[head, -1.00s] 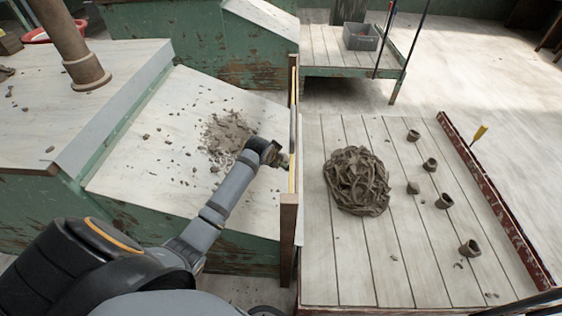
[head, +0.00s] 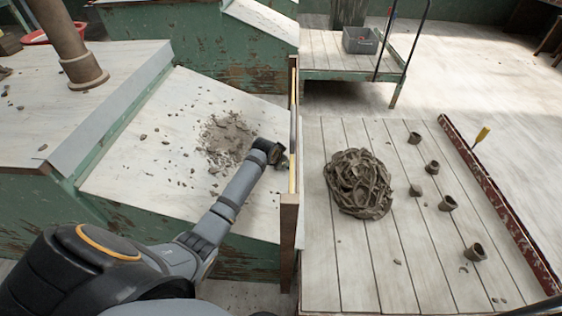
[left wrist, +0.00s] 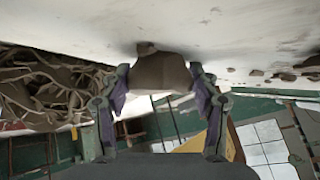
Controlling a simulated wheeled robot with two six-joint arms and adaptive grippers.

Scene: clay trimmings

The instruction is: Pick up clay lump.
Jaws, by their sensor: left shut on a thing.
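My left gripper (head: 284,161) reaches from the left over the white sloping board, close to the upright wooden divider. In the left wrist view its fingers (left wrist: 160,90) are shut on a brown clay lump (left wrist: 162,72), one finger on each side. The lump is close to a pale surface; I cannot tell whether it touches it. In the head view the lump cannot be made out at the gripper. My right gripper is not in view.
A tangled heap of clay trimmings (head: 358,184) lies on the plank table (head: 340,270) right of the divider (head: 289,220). Clay crumbs (head: 226,138) cover part of the board. A grey bin (head: 360,40) stands at the back.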

